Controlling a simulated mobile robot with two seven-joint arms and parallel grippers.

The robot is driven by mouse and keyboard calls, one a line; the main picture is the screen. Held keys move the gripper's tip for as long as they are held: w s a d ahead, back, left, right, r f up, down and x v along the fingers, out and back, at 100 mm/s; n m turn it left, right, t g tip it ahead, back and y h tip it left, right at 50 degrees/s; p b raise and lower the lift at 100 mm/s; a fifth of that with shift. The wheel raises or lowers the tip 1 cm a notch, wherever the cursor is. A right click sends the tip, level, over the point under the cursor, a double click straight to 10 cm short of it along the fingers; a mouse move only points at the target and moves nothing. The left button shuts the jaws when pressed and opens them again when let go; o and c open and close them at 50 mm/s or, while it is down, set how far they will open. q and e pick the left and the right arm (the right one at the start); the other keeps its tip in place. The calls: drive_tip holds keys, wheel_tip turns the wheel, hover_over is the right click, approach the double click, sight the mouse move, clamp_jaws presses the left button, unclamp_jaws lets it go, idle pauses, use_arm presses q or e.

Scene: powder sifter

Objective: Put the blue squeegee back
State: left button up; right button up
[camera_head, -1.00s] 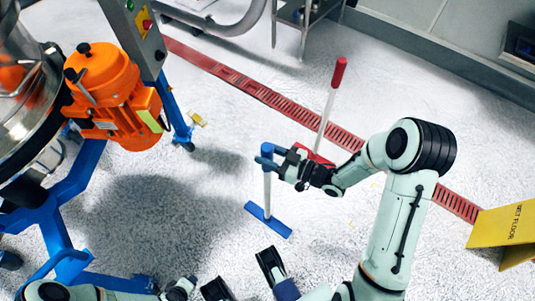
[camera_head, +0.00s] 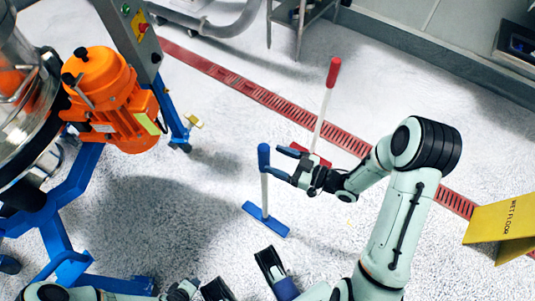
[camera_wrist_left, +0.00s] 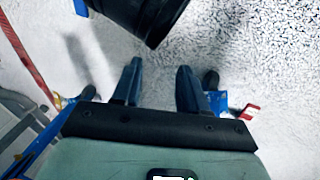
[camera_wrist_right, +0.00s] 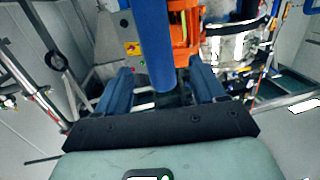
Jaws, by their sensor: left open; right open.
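The blue squeegee (camera_head: 265,192) stands upright on the floor in the head view, its blue head flat on the ground and its blue grip at the top. My right gripper (camera_head: 280,162) is open just to the right of the grip, with its fingers pointing at it. In the right wrist view the blue grip (camera_wrist_right: 152,45) shows upright beyond and between the open fingers (camera_wrist_right: 162,85); contact cannot be told. My left gripper (camera_wrist_left: 158,82) is open and empty in the left wrist view.
A red squeegee (camera_head: 333,72) stands behind my right gripper by the red floor drain (camera_head: 250,91). The orange motor (camera_head: 110,95) on a blue-legged machine stands at the left. A yellow wet floor sign (camera_head: 500,225) is at the right. The floor around the blue squeegee is clear.

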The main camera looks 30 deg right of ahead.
drive_tip(key=v, duration=0.7)
drive_tip(key=w+a+f+m+g+h, duration=0.1)
drive_tip(key=a+f+m+g+h, duration=0.2)
drive_tip(key=f, duration=0.6)
drive_tip(key=w+a+f+m+g+h, duration=0.1)
drive_tip(key=w+f+m+g+h, duration=0.2)
drive_tip(key=f, duration=0.5)
use_arm(q)
drive_tip(key=shift+s+d+r+g+p, duration=0.15)
drive_tip(key=shift+s+d+r+p, duration=0.1)
drive_tip(key=shift+s+r, duration=0.15)
drive_tip(key=shift+s+d+r+g+p, duration=0.15)
drive_tip(key=shift+s+d+r+p, duration=0.1)
drive_tip(key=shift+s, duration=0.25)
use_arm(e)
drive_tip(key=s+a+f+m+g, duration=0.5)
drive_tip(key=s+a+f, duration=0.4)
drive_tip(key=s+f, duration=0.2)
drive_tip(key=shift+s+g+h, duration=0.4)
drive_tip(key=shift+s+g, duration=0.5)
drive_tip(key=shift+a+r, duration=0.15)
